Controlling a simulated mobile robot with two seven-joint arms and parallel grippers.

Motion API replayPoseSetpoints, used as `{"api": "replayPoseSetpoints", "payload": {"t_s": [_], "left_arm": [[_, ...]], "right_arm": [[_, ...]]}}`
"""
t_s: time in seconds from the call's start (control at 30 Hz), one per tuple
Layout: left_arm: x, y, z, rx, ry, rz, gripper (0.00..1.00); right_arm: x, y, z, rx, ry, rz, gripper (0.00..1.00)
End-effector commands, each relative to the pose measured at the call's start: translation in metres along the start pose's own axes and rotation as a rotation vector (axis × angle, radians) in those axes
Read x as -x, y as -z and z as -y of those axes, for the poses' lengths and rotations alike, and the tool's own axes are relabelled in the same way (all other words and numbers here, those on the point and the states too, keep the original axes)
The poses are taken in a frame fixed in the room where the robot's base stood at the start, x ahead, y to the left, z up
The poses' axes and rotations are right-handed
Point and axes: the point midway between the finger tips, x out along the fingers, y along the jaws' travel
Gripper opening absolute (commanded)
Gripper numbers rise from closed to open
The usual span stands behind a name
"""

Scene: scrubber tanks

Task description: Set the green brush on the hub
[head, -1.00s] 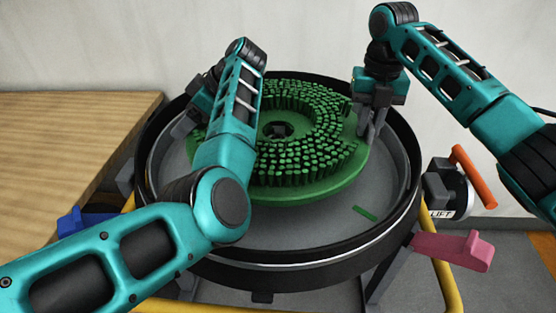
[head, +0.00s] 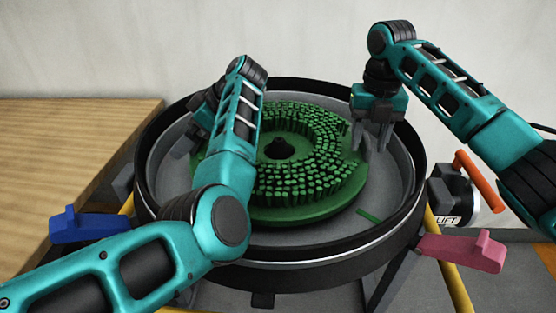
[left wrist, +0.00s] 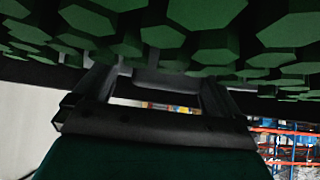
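The green brush (head: 310,212) is a round disc with several rings of green bristles facing up. It lies about level inside the round black-rimmed tank (head: 300,268). The dark hub (head: 279,147) pokes up through its centre hole. My right gripper (head: 370,147) is open at the brush's right edge, its fingers apart. My left gripper (head: 186,142) is at the brush's left edge, partly behind my own forearm. The brush's underside is hidden.
A green strip (head: 369,215) marks the tank floor at front right. A blue pedal-like lever (head: 90,227) is at left, a pink one (head: 465,250) at right. An orange handle (head: 476,180) stands by the LIFT label. A wooden table (head: 60,150) is at left.

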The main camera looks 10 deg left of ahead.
Motion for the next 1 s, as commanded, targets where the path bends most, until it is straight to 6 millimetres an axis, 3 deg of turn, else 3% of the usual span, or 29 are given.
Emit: {"api": "replayPoseSetpoints", "payload": {"t_s": [0.33, 0.73, 1.0], "left_arm": [[0.007, 0.002, -0.001, 0.007, -0.004, -0.002, 0.98], [0.067, 0.009, 0.003, 0.016, -0.011, -0.003, 0.98], [0.083, 0.007, 0.006, 0.012, -0.007, 0.000, 0.98]], "right_arm": [[-0.002, 0.000, 0.000, 0.001, 0.000, 0.000, 0.45], [-0.001, 0.000, 0.000, 0.000, 0.000, 0.000, 0.45], [0.004, 0.000, 0.000, 0.000, -0.001, 0.002, 0.45]]}}
